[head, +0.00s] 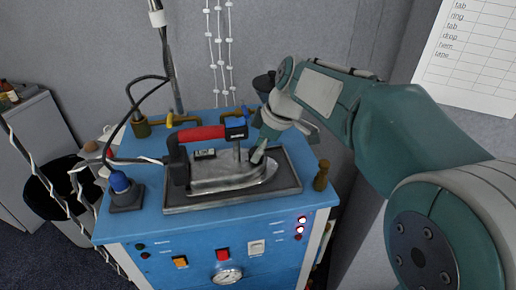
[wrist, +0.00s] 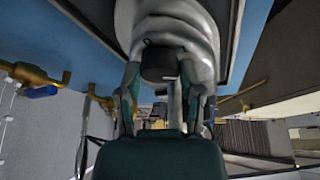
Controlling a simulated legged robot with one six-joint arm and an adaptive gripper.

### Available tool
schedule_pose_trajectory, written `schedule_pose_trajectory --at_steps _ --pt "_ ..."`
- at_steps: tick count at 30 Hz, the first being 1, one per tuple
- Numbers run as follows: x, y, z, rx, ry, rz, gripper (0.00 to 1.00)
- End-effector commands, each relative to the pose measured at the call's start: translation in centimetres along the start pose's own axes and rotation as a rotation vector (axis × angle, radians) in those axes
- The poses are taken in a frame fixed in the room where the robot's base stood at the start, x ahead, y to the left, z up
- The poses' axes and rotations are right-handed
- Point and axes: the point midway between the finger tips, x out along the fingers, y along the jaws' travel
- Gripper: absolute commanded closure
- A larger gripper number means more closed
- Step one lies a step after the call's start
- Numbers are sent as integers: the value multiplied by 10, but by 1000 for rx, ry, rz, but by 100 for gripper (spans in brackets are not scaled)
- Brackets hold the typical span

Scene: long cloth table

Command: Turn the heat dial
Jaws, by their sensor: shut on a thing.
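A grey metal iron (head: 232,178) with a red handle (head: 200,133) rests on a dark tray (head: 292,183) on top of a blue cabinet. My gripper (head: 258,150) reaches down from the right to the iron's right end. In the wrist view, a dark round knob (wrist: 159,62), which looks like the heat dial, sits against the grey iron body (wrist: 178,22). The fingers of my gripper (wrist: 167,88) stand on both sides of it, closed on it. In the head view I cannot make out the dial at the fingertips.
The blue cabinet (head: 190,240) has brass fittings at the back, a brass post (head: 321,175) at the right and a black-and-blue connector (head: 124,191) at the left. Its front has a gauge (head: 228,275) and switches. A black cable loops above the left side.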

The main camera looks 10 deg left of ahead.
Motion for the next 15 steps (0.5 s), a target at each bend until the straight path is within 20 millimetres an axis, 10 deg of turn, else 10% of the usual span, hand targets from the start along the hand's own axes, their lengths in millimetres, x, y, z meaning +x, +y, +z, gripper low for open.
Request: schedule_pose_trajectory --at_steps 2,3,5,15 --pt "2 0 1 1 -3 -5 99" --pt "2 0 1 1 -4 -5 43" --pt "2 0 1 1 -3 -5 17" --pt "0 0 1 -1 -1 -2 17"
